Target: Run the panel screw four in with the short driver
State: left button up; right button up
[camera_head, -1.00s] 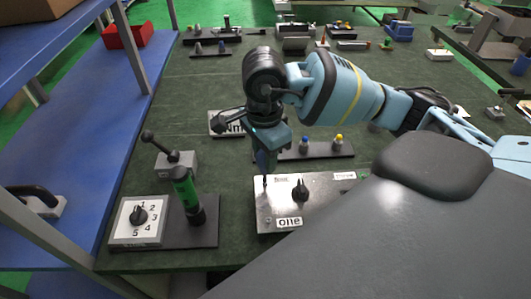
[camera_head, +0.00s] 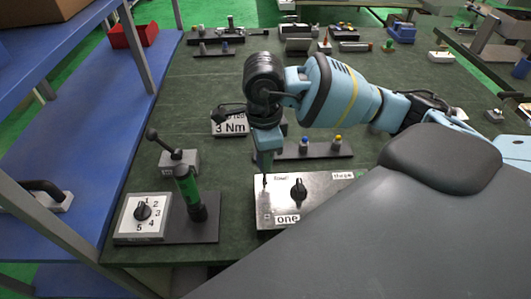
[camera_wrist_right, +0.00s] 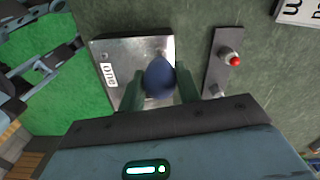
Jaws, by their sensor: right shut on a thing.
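A thin dark tip shows below the fingers, close to the panel's upper left area. I cannot tell whether it touches a screw. The panel also shows in the wrist view (camera_wrist_right: 130,55), partly hidden by the handle and fingers. My left gripper is out of view.
Behind the panel is a dark rack (camera_head: 320,151) with blue- and yellow-topped pieces. A "3 Nm" sign (camera_head: 230,125) stands behind my gripper. To the left, a dark base holds a numbered dial (camera_head: 143,212) and a green cylinder (camera_head: 187,185). The table's middle is mostly clear.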

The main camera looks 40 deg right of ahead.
dwell(0.3)
jog(key=shift+m+p, duration=0.65)
jog(key=shift+m, duration=1.05)
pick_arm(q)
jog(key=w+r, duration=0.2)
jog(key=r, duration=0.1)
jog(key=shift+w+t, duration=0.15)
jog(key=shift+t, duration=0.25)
pick_arm(e)
jog(key=shift+m, duration=0.4)
jog(key=shift+r, duration=0.1)
jog(key=shift+r+p, duration=0.3)
jog(key=shift+p, duration=0.05)
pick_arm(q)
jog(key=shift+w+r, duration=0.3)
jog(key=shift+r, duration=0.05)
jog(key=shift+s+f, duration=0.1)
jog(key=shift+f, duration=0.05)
